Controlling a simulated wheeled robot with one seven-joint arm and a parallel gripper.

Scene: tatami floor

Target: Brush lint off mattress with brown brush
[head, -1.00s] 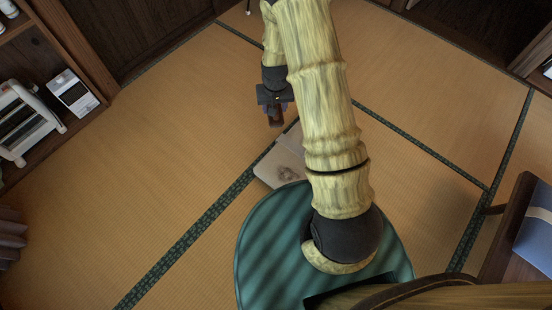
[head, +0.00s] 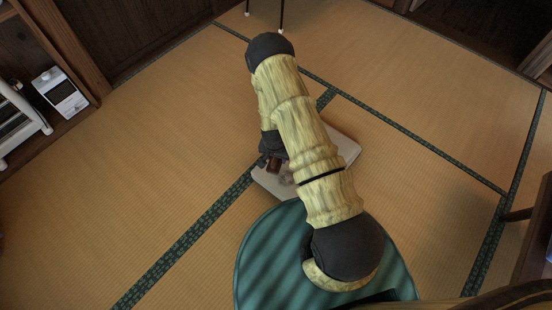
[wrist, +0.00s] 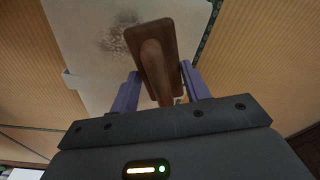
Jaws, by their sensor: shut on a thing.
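The pale mattress (head: 346,146) lies on the tatami floor, partly hidden by my arm in the head view. In the wrist view the mattress (wrist: 84,38) carries a grey-brown patch of lint (wrist: 120,38). The brown brush (wrist: 153,55) is held by its handle between the purple fingers of my gripper (wrist: 160,88), which is shut on it. In the head view the brush (head: 273,165) shows over the left part of the mattress, close to the lint (head: 287,176). I cannot tell whether the brush touches the mattress.
A wooden shelf (head: 45,55) with a white device (head: 62,92) and a white heater (head: 18,125) stands at the left. Thin dark legs (head: 281,18) stand at the top. A wooden furniture edge (head: 540,235) is at the right. The tatami on the left (head: 150,160) is clear.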

